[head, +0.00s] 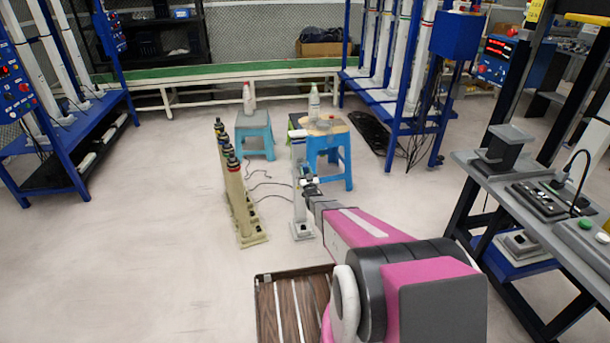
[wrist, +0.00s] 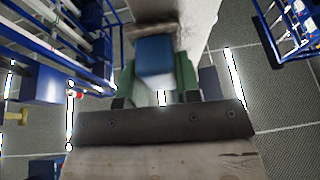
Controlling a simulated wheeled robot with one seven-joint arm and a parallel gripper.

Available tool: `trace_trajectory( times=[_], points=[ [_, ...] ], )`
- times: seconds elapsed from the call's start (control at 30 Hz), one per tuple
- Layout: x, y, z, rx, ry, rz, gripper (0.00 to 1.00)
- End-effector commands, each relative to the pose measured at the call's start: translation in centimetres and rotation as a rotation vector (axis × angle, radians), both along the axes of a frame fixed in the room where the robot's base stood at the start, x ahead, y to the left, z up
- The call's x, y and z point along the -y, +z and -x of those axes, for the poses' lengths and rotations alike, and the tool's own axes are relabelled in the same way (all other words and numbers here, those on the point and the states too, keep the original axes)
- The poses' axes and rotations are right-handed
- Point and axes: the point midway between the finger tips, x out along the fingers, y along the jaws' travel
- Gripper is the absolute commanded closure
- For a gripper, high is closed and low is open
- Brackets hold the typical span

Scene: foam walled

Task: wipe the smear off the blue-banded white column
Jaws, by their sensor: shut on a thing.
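A slim white column (head: 299,208) stands upright on the floor near the middle of the head view, its upper part partly behind my gripper. Its blue band and the smear are too small or hidden to make out. My gripper (head: 309,184) is at the column's upper half. In the wrist view my gripper (wrist: 158,82) has its green fingers shut on a blue block (wrist: 155,57) with a brownish-grey pad (wrist: 152,31) at its far end. A pale column surface (wrist: 200,20) lies right beyond the pad; I cannot tell whether they touch.
A row of beige columns (head: 238,200) with dark tops stands close left of the white column. A grey workbench (head: 500,180) is at the right. Left floor is free.

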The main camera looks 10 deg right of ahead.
Motion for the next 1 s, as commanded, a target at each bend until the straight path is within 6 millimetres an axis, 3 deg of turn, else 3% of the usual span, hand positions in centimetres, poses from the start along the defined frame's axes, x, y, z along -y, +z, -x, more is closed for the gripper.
trace_trajectory(
  times=[0.27, 0.7, 1.0],
  points=[
    [-0.6, 0.4, 0.0, 0.000, 0.002, 0.001, 1.00],
    [-3.8, 0.4, 0.0, -0.001, 0.001, 0.000, 1.00],
    [-4.0, 1.2, 0.0, 0.000, 0.000, 0.000, 1.00]
  ],
)
